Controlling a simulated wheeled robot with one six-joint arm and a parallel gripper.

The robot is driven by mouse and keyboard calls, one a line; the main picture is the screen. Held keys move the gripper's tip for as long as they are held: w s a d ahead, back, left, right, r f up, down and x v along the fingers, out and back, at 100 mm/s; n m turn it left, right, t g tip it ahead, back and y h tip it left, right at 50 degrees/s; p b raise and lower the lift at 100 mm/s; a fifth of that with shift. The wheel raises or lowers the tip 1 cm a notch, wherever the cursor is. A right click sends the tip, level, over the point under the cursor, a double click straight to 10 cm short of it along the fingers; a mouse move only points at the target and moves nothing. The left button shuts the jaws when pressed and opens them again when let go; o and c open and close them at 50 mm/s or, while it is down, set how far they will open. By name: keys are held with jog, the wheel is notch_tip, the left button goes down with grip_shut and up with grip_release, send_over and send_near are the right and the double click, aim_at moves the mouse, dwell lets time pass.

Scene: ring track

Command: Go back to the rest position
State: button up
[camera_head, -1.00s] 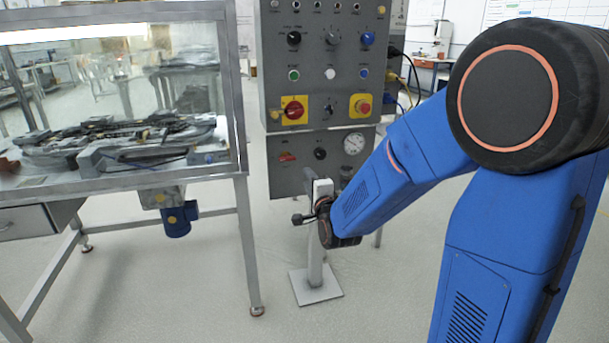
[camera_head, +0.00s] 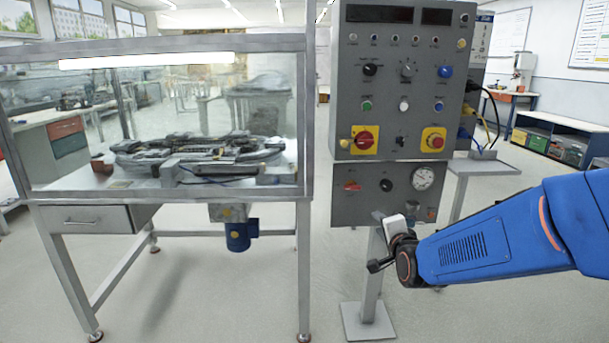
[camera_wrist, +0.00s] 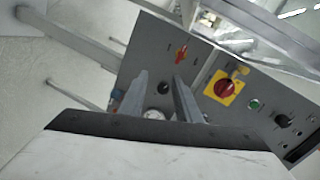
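My blue arm reaches in from the right of the head view, and its dark wrist end is in front of the lower part of the grey control panel (camera_head: 350,208). In the wrist view my gripper (camera_wrist: 159,78) shows two grey fingers standing apart with nothing between them. The lower panel with its red switch (camera_wrist: 181,54) lies beyond the fingers, and the red-and-yellow knob (camera_wrist: 226,88) is to their right. Whether the fingers touch the panel cannot be told. The fingers are not clear in the head view.
A glass-walled case on a metal-legged table (camera_head: 120,217) stands left of the panel, with a blue motor (camera_head: 238,235) below it. The panel's post has a square foot plate (camera_head: 368,322). A side table (camera_head: 490,160) is behind the panel. Floor between table and post is clear.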

jog(key=s+d+f+n+g, duration=0.1)
jog(key=s+n+g, duration=0.4)
jog(key=s, duration=1.2)
jog(key=s+d+f+n+g, duration=0.2)
jog(key=s+n+g, duration=0.3)
jog(key=s, duration=1.2)
jog(key=n, duration=0.4)
jog(key=shift+s+d+g+h, duration=0.3)
jog(key=shift+s+d, duration=0.05)
